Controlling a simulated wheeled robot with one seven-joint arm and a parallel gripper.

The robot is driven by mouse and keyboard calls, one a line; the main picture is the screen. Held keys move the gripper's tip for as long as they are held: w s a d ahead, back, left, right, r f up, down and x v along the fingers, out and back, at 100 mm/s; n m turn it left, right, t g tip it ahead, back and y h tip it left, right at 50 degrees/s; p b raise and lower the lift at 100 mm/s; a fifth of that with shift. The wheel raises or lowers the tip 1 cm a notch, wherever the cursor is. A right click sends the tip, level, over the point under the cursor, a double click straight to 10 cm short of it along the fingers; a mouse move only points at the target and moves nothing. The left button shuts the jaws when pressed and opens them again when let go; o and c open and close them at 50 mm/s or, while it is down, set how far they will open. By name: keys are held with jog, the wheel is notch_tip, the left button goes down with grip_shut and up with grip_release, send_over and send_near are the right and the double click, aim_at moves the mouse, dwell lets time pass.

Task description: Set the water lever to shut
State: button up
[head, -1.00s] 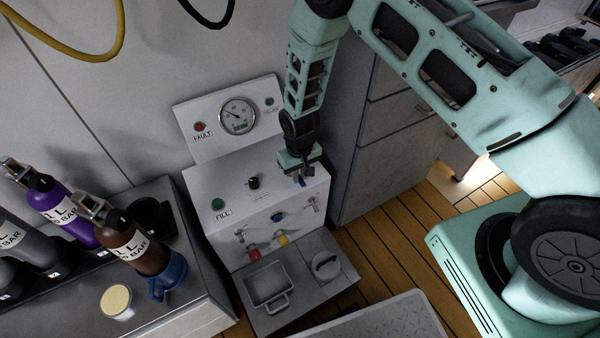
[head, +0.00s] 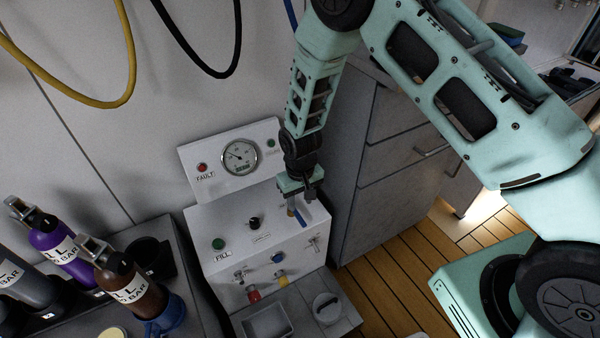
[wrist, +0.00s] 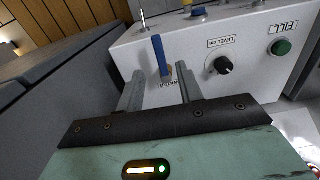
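The water lever is a blue handle on the white fill panel's top face, near its right end in the head view (head: 300,218). In the wrist view the lever (wrist: 159,54) stands out beyond my fingertips, in line with the gap between them. A label beside its base is partly hidden by a finger. My gripper (wrist: 158,88) is open and empty, its two fingers apart. In the head view my gripper (head: 301,201) is just above the lever. I cannot tell whether a finger touches it.
A black selector knob (wrist: 223,65) and a green FILL button (wrist: 281,47) sit on the same face. A gauge (head: 240,156) is on the upright plate behind. Knobs and small valves are on the front. A grey cabinet (head: 385,160) stands close on the right; bottles (head: 135,285) are at left.

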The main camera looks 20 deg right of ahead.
notch_tip(320, 180, up, 10)
jog(key=p, duration=0.1)
jog(key=shift+r, duration=0.25)
dwell(0.4)
jog(key=s+a+r+n+y, duration=0.15)
jog(key=s+a+r, duration=0.35)
jog(key=s+r, duration=0.7)
jog(key=s+d+r+n, duration=0.15)
jog(key=s+r, duration=0.25)
jog(key=s, duration=0.4)
jog(key=s+d+r+n, duration=0.1)
jog(key=s+r+n, duration=0.2)
jog(key=s+r, duration=0.35)
notch_tip(320, 180, up, 13)
jog(key=s+p, duration=0.1)
jog(key=p, duration=1.4)
jog(key=shift+a+h, duration=0.15)
jog(key=shift+h, duration=0.3)
jog(key=shift+f, duration=0.1)
